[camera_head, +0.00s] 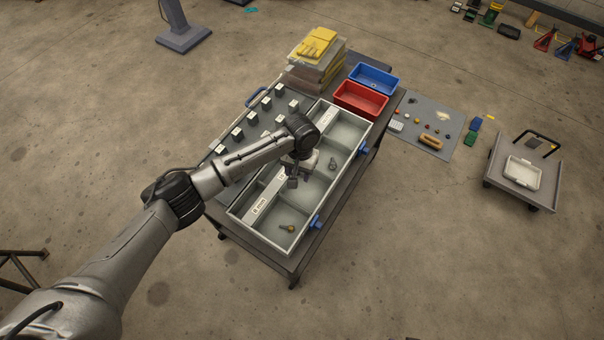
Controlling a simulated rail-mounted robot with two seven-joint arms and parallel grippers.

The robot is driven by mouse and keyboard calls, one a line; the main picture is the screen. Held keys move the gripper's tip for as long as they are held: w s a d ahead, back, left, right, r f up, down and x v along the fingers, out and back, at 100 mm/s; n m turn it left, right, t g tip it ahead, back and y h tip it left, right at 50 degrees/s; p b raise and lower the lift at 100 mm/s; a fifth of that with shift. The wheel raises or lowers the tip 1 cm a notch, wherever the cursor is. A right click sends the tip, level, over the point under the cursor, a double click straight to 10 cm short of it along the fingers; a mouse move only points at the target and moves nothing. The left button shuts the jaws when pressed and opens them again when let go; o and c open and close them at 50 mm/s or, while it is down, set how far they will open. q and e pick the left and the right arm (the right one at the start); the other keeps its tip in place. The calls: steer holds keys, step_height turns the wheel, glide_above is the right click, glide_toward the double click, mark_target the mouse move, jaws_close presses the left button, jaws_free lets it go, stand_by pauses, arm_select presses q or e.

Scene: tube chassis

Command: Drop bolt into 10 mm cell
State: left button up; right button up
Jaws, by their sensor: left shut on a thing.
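My left gripper (291,181) hangs over the divided tray (262,240), above its middle part. It is shut on the bolt, which is too small and too covered by the gripper to make out. The near cell has a label reading 8 mm (259,206) and holds a small yellowish bolt (287,228). The middle cell holds a grey piece of hardware (332,164); its label is mostly hidden by my gripper. The far cell (347,134) looks empty, and its label (327,118) is too small to read. My right gripper is out of view.
Red (361,98) and blue (374,78) bins stand behind the tray. A clear stack with yellow gloves (316,44) is at the back left. A panel with several small blocks (252,118) lies left of the tray. A cart (525,175) stands on the right.

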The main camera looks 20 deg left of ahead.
arm_select(q)
steer(key=shift+f, duration=0.2)
steer(key=o, duration=1)
steer(key=r+p, duration=0.1)
steer(key=r, duration=0.3)
steer(key=w+r+p, duration=0.1)
steer(key=r+p, duration=0.1)
steer(key=r, duration=0.3)
steer(key=w+r+p, duration=0.1)
steer(key=r, duration=0.3)
steer(key=shift+r, duration=0.35)
